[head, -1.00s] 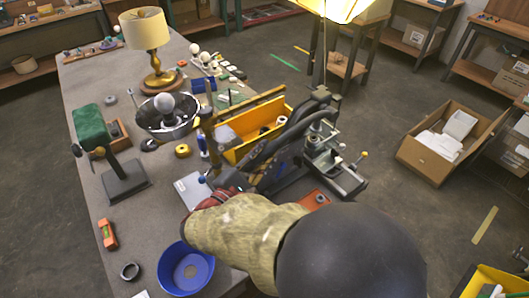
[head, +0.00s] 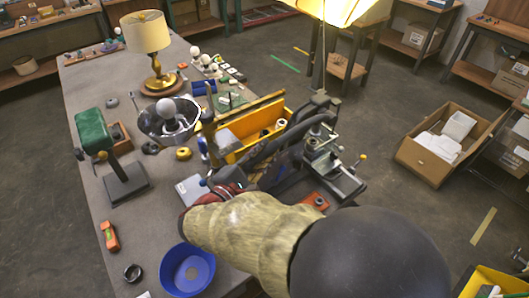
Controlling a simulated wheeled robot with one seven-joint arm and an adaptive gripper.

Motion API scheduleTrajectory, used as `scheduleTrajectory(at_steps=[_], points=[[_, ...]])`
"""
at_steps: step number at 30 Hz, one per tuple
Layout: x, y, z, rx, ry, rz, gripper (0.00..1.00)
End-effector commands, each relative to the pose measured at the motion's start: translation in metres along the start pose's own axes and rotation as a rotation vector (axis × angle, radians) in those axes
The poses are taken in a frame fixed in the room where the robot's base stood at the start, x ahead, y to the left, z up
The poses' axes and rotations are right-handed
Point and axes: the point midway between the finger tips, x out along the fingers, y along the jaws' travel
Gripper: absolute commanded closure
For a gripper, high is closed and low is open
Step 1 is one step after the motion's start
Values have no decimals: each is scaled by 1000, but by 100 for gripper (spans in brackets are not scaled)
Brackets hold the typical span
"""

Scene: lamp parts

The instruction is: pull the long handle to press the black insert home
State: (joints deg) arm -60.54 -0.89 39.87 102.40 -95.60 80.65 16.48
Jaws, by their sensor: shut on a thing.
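The bench press (head: 330,160) stands at the right edge of the long table, with its upright column and grey bed showing. Its long dark handle (head: 288,142) slopes from the press head down to the left. My gripper (head: 243,185) is at the handle's lower left end and is shut on it. My wrist and forearm hide most of the fingers and the handle's end. I cannot make out the black insert or how deep it sits.
A yellow bin (head: 262,132) stands just behind the handle. A blue bowl (head: 187,271) is close to my forearm at the front. A metal bowl with a bulb (head: 168,118), a green cushioned stand (head: 92,130) and a brass lamp (head: 150,35) stand farther left.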

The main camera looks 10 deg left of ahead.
Motion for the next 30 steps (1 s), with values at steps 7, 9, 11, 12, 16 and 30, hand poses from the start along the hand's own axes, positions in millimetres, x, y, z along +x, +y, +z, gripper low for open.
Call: scheduleTrajectory(at_steps=[7, 9, 11, 12, 16, 30], points=[[1, 44, 33, 68, 91, -123, 100], [4, 56, 42, 88, 121, -163, 100], [6, 64, 50, 105, 147, -199, 100], [8, 70, 55, 116, 163, -223, 100], [15, 86, 71, 147, 214, -291, 100], [45, 126, 115, 240, 361, -490, 100]])
